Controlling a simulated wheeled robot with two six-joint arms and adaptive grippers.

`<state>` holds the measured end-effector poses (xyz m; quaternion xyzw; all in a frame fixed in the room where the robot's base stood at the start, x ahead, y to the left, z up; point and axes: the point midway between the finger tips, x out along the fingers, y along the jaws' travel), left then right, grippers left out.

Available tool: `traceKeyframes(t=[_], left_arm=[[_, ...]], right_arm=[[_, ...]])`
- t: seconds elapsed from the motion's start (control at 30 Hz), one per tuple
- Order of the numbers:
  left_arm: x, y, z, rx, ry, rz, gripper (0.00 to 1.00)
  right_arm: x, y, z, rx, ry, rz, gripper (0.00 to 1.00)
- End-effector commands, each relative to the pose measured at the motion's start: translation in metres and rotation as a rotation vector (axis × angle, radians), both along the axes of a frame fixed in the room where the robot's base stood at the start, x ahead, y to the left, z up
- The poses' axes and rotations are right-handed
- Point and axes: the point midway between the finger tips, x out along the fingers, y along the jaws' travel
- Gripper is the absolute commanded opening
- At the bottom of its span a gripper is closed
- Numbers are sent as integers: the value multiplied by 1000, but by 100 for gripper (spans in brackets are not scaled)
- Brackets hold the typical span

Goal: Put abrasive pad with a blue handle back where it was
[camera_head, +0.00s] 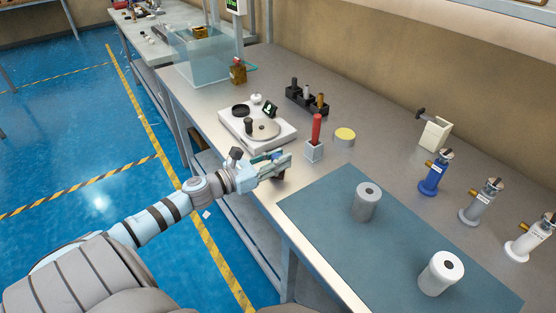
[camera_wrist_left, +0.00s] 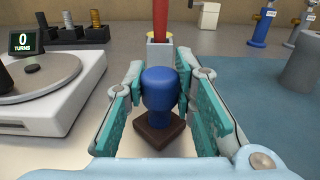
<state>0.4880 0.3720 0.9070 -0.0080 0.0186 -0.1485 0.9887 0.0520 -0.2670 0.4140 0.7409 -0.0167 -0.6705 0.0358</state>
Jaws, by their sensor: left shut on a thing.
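The abrasive pad has a blue knob handle (camera_wrist_left: 160,88) on a dark brown square base (camera_wrist_left: 159,136). It shows in the middle of the left wrist view, between the fingers. My left gripper (camera_head: 284,163) is shut on the blue handle, near the table's front edge in the head view. The handle looks upright, with the base below the fingers. I cannot tell whether the base touches the metal table (camera_head: 235,160). In the head view the gripper mostly hides the pad. My right gripper is not in view.
A white turntable device (camera_head: 283,138) with a "0 TURNS" display is left of the gripper. A red-handled tool (camera_head: 316,129) stands in a small grey holder (camera_head: 314,152) just beyond it. A yellow-topped tin (camera_head: 344,137) is near.

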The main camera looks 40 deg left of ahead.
Motion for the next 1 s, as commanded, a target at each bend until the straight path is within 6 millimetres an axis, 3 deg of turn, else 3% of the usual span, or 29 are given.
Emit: traceKeyframes(t=[0.07,0.1,0.23,0.6,0.87,1.0], left_arm=[[0,0,-4,0,0,0,0],[0,0,-4,0,0,0,26],[0,0,-3,0,0,0,44],[0,0,4,0,0,0,44],[-23,6,4,-2,5,-2,44],[-39,13,13,-2,6,2,44]], right_arm=[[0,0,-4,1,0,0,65],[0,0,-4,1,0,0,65],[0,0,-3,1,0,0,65],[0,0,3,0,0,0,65],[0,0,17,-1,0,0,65],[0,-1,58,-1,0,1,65]])
